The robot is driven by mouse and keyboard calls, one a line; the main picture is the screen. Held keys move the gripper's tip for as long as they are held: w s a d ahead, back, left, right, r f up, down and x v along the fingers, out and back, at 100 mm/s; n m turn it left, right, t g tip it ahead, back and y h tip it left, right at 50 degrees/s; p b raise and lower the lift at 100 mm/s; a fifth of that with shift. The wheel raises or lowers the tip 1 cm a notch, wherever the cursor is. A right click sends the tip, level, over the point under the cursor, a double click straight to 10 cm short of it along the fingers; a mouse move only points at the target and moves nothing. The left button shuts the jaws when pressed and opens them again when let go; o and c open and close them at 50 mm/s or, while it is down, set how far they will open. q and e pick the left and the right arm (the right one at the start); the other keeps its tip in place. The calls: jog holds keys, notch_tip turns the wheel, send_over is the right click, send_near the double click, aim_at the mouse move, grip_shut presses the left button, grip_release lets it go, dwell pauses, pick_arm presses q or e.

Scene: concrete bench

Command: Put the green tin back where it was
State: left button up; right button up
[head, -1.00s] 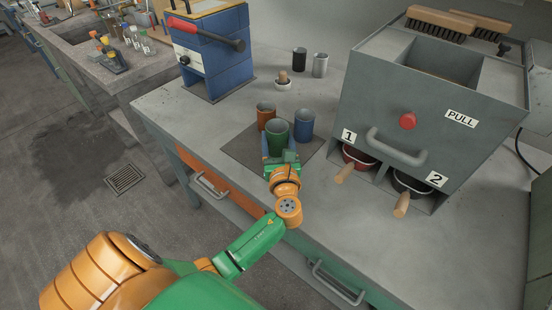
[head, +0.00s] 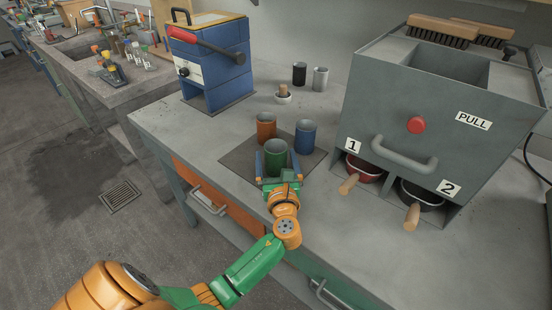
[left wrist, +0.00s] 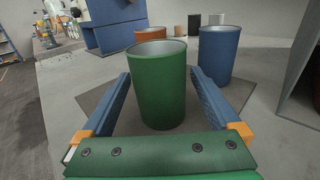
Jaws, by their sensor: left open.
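The green tin (head: 276,157) stands upright on a dark square mat (head: 236,156) at the front of the bench; it also shows in the left wrist view (left wrist: 161,88). My left gripper (head: 275,163) is open, with one blue finger on each side of the green tin. In the left wrist view the gripper (left wrist: 160,108) shows gaps between both fingers and the tin. An orange tin (head: 266,126) and a blue tin (head: 305,136) stand behind the green one on the mat. My right gripper is not in view.
A grey box (head: 440,110) with a handle and pans below stands at the right. A blue press with a red lever (head: 213,60) stands at the back left.

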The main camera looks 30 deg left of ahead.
pick_arm(q)
jog(key=v, duration=1.2)
